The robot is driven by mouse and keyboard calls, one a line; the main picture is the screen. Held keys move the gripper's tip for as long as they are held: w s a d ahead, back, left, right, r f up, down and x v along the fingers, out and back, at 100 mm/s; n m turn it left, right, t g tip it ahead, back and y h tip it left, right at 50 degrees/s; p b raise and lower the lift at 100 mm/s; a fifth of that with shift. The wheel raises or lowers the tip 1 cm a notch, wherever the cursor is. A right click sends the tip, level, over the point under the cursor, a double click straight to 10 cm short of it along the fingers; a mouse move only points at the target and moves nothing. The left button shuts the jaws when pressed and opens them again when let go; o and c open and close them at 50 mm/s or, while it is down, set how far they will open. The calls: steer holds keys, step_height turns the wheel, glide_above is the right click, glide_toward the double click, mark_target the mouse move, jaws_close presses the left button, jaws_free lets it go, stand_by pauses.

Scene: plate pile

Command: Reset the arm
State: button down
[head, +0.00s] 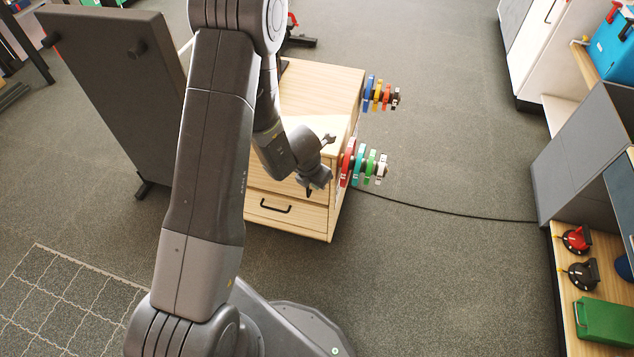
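My arm rises from my base at the bottom and bends over at the top of the head view. Its forearm hangs down to my gripper (314,186), which is in front of the wooden cabinet (320,88), near its front right corner. My gripper is small and dark here, and I cannot make out whether its fingers are apart. No held object shows. My upper arm hides the left part of the cabinet.
Coloured plates sit on two pegs on the cabinet's right side, a back set (377,94) and a front set (361,164) close to my gripper. A dark panel (110,90) stands left. Shelves (590,150) line the right. A cable (450,211) crosses otherwise clear floor.

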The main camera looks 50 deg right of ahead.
steer(key=shift+p+v, duration=0.6)
steer(key=shift+v, duration=0.85)
steer(key=shift+s, duration=0.15)
